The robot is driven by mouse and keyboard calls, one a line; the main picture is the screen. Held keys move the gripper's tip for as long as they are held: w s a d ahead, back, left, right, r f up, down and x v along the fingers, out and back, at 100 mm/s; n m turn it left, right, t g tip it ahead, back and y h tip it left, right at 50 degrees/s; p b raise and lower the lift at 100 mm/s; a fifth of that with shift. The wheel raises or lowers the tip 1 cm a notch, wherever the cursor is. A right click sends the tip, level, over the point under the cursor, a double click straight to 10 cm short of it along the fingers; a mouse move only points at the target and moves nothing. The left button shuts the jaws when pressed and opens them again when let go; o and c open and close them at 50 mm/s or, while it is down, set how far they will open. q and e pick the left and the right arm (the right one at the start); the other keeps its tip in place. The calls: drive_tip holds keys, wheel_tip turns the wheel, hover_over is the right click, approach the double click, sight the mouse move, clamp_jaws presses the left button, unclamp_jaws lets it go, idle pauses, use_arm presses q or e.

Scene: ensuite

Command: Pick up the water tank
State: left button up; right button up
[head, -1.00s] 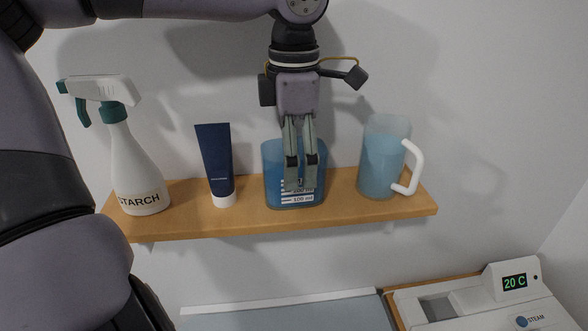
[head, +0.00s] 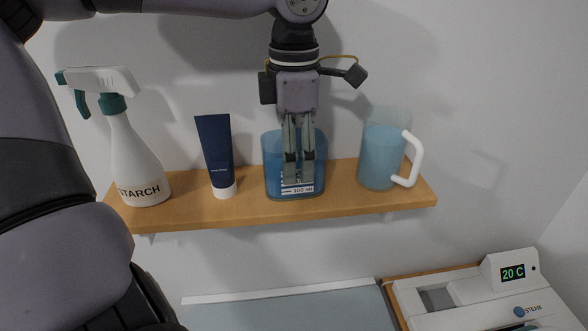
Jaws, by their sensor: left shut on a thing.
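The water tank (head: 273,168) is a translucent blue container with a white scale label marked in ml. It stands upright on the wooden shelf (head: 345,199), between a dark blue tube and a clear jug. My left gripper (head: 299,181) comes down from above, its fingers pointing down and close together. It is shut on the tank, and the fingers hide part of its front and label. The tank's base still appears to rest on the shelf. My right gripper is out of view.
A white starch spray bottle (head: 137,165) and the dark blue tube (head: 217,150) stand left of the tank. The clear jug (head: 380,158) with a white handle stands to its right. Below right is a white steam unit (head: 465,300) reading 20 C. A wall backs the shelf.

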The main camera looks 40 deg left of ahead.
use_arm(q)
drive_tip(key=c, duration=0.4)
drive_tip(key=shift+c, duration=0.2)
drive_tip(key=shift+r, duration=0.1)
